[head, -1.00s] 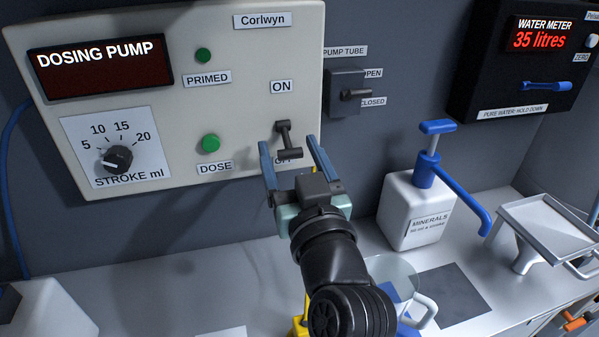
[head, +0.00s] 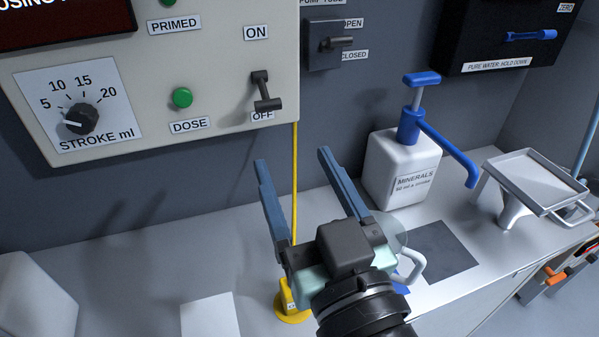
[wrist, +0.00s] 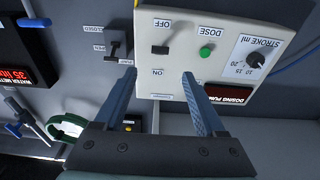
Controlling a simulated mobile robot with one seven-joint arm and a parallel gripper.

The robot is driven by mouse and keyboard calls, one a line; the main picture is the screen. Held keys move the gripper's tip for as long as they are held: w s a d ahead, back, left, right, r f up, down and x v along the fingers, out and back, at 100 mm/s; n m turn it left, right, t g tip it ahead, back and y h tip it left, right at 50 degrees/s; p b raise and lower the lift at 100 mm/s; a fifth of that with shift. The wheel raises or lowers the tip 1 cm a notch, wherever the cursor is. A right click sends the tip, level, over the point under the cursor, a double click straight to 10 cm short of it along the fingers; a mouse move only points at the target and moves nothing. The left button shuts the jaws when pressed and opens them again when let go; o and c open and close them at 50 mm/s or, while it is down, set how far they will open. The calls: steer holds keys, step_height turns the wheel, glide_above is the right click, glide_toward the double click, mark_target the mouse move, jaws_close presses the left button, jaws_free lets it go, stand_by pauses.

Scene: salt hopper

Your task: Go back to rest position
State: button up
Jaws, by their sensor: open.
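My gripper (head: 292,182) is open and empty in the head view, with its two blue fingers apart. It hangs in front of and below the dosing pump panel (head: 215,60), over the bench. The on/off switch (head: 265,92) on the panel has its lever pointing down toward the OFF label and stands clear of the fingers. In the wrist view, my fingers (wrist: 160,82) reach toward the panel (wrist: 222,30), which appears upside down, with nothing between them.
A white minerals bottle (head: 395,175) with a blue pump stands right of my gripper. A clear jug (head: 400,240) is partly hidden behind it. A yellow stand (head: 292,303) is below. A tray (head: 535,180) stands far right. The bench's left middle is clear.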

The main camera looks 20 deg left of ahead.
steer(key=s+d+r+m+t+h+p, duration=0.1)
steer(key=d+r+m+t+h+p, duration=0.1)
steer(key=r, duration=0.9)
steer(key=d+r+m+t+h+p, duration=0.2)
steer(key=r+t+h, duration=0.3)
steer(key=r, duration=0.6)
steer(key=s+d+r+m+t+h+p, duration=0.1)
steer(key=d+r+t+h+p, duration=0.3)
steer(key=r, duration=0.8)
steer(key=shift+s+m, duration=0.3)
steer(key=shift+m, duration=0.6)
